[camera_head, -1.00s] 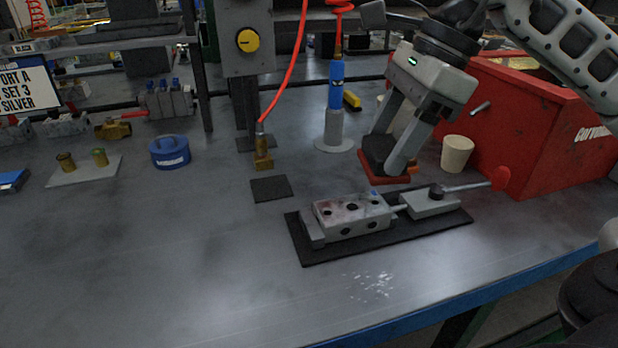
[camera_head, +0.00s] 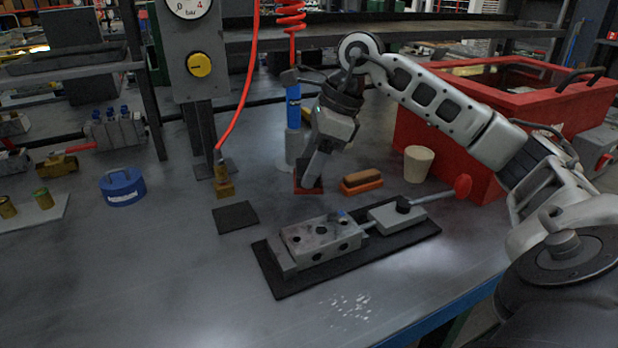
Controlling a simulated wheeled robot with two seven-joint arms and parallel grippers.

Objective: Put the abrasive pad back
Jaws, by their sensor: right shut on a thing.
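My right gripper (camera_head: 312,170) points down just in front of the blue and grey stand and is shut on the abrasive pad. The pad shows as a dark block with a red piece (camera_head: 300,189) at its underside. The fingers partly cover it, and I cannot tell whether the red piece is part of the pad or a holder under it, or whether it touches the table. My left gripper is not in view.
A brown block in an orange-red base (camera_head: 361,187) lies to the right, then a cream cup (camera_head: 418,162) and a red bin (camera_head: 455,165). In front are a valve block (camera_head: 322,243) on a black mat (camera_head: 290,286) and a small dark mat (camera_head: 235,217). The front left table is clear.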

